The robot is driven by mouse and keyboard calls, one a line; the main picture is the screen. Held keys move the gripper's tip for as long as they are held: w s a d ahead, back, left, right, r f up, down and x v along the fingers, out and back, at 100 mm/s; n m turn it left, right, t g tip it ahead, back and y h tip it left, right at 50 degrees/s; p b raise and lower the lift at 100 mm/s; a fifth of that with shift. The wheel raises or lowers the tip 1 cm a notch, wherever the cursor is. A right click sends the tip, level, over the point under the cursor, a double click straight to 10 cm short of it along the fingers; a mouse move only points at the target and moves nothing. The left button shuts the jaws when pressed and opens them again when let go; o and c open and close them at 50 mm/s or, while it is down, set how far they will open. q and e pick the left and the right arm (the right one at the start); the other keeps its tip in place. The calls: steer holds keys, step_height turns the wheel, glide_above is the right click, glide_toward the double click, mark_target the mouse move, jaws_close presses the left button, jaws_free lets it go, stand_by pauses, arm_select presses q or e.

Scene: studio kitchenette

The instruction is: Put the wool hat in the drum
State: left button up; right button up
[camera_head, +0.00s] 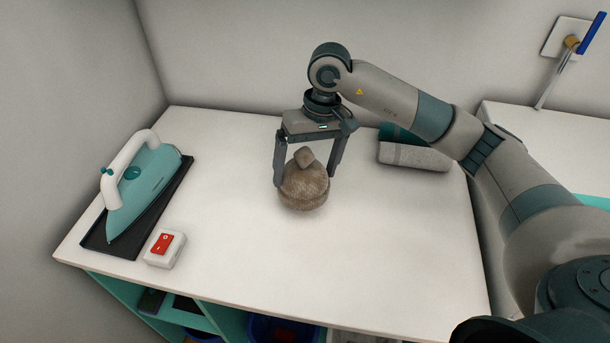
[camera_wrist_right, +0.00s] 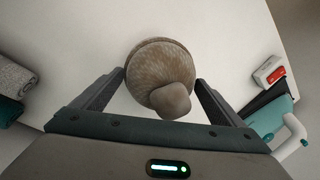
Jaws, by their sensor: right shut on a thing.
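The wool hat (camera_head: 304,186) is a brown, rounded knit cap with a pompom on top, upright at the middle of the white counter. My right gripper (camera_head: 306,179) reaches down from above, with one finger on each side of the hat, shut on it. I cannot tell whether the hat's underside touches the counter. In the right wrist view the hat (camera_wrist_right: 160,66) sits between the fingertips, its pompom toward the palm. No drum can be made out in these views. My left gripper is not in view.
Rolled grey and teal towels (camera_head: 414,156) lie at the back right. Teal shelves (camera_head: 215,314) are below the counter. The counter's front right is clear.

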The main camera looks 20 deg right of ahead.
mark_target(305, 179)
steer(key=shift+w+a+f, duration=0.1)
steer(key=shift+f, duration=0.05)
steer(key=shift+f+p, duration=0.5)
steer(key=shift+f, duration=0.1)
steer(key=shift+f+p, duration=0.55)
steer(key=shift+f, duration=0.85)
